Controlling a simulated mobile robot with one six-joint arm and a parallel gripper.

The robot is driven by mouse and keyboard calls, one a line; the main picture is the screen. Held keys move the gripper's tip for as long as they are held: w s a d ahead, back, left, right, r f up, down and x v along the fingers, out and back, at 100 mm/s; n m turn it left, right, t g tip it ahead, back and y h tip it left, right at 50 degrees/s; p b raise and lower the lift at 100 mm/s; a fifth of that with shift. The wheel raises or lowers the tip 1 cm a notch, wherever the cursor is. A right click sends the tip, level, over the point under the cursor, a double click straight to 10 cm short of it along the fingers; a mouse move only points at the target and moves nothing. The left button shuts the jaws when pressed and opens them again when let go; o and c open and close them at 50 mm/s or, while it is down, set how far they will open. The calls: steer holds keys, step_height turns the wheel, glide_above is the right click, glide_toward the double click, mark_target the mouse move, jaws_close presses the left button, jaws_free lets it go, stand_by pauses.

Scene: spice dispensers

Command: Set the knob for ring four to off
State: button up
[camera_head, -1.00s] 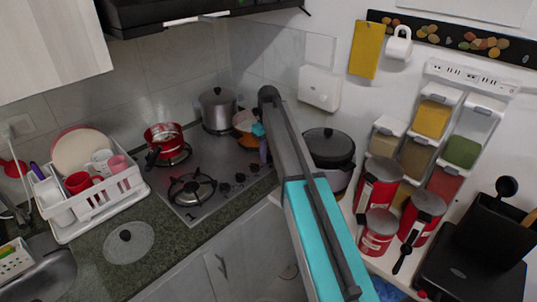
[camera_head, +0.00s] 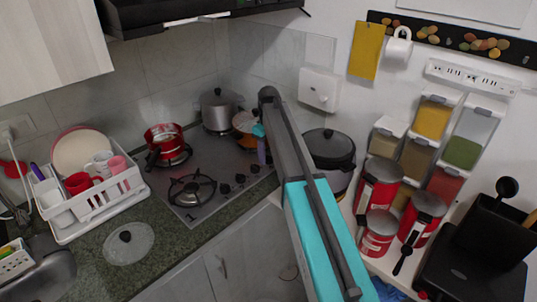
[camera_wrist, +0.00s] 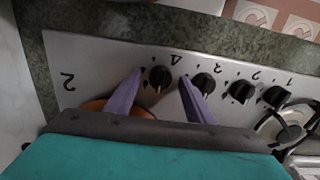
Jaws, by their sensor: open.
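In the wrist view my gripper (camera_wrist: 160,82) is open, its two purple fingers pointing at the hob's knob row. The leftmost black knob (camera_wrist: 159,75) there lies between the fingertips, with a small gap on each side. An upside-down mark that looks like a 4 (camera_wrist: 176,59) is printed between this knob and the second knob (camera_wrist: 203,83). Two more knobs (camera_wrist: 242,91) (camera_wrist: 276,97) follow to the right. In the head view my gripper (camera_head: 262,152) is over the right end of the hob (camera_head: 215,205); its fingers are partly hidden by my arm.
A red pot (camera_head: 163,138), a steel pot (camera_head: 217,110) and an orange pan (camera_head: 244,121) stand on the hob. A black-lidded cooker (camera_head: 328,150) is right of my arm. A glass lid (camera_head: 128,244) and a dish rack (camera_head: 95,205) are on the left counter.

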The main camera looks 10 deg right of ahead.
mark_target(268, 156)
step_height(268, 156, up, 14)
steer(key=b, duration=0.3)
stand_by(0.8)
